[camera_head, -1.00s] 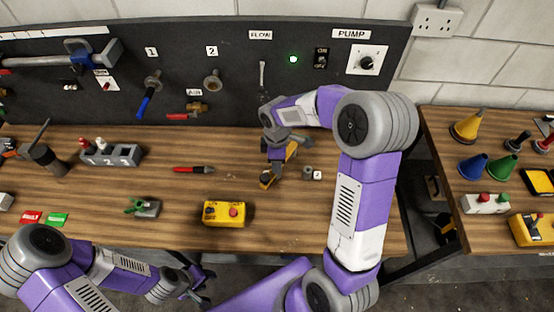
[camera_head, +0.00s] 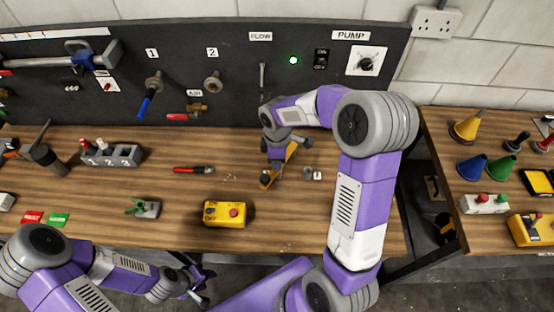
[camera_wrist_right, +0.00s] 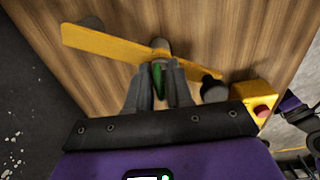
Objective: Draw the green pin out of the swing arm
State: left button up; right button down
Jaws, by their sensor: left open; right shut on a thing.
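The yellow swing arm (camera_wrist_right: 110,45) stretches across the upper part of the right wrist view, with a grey post (camera_wrist_right: 160,46) at its right part. In the head view, the swing arm (camera_head: 284,167) lies slantwise over the table, partly behind my right gripper (camera_head: 275,160). The green pin (camera_wrist_right: 158,80) shows between the fingers of my right gripper (camera_wrist_right: 166,80), which is shut on it. The pin's top is close to the arm's edge; I cannot tell whether it is still in the hole. My left gripper (camera_head: 200,283) is open and empty at the front edge.
A small grey cylinder (camera_head: 308,172) stands right of the arm. A red-handled tool (camera_head: 193,170) lies left. The dark panel (camera_head: 225,75) rises behind.

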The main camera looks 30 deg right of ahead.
jog(key=shift+r+p, duration=0.35)
jog(key=shift+r, duration=0.1)
jog(key=shift+r+p, duration=2.55)
jog(key=shift+r, duration=0.55)
jog(key=shift+f, duration=0.1)
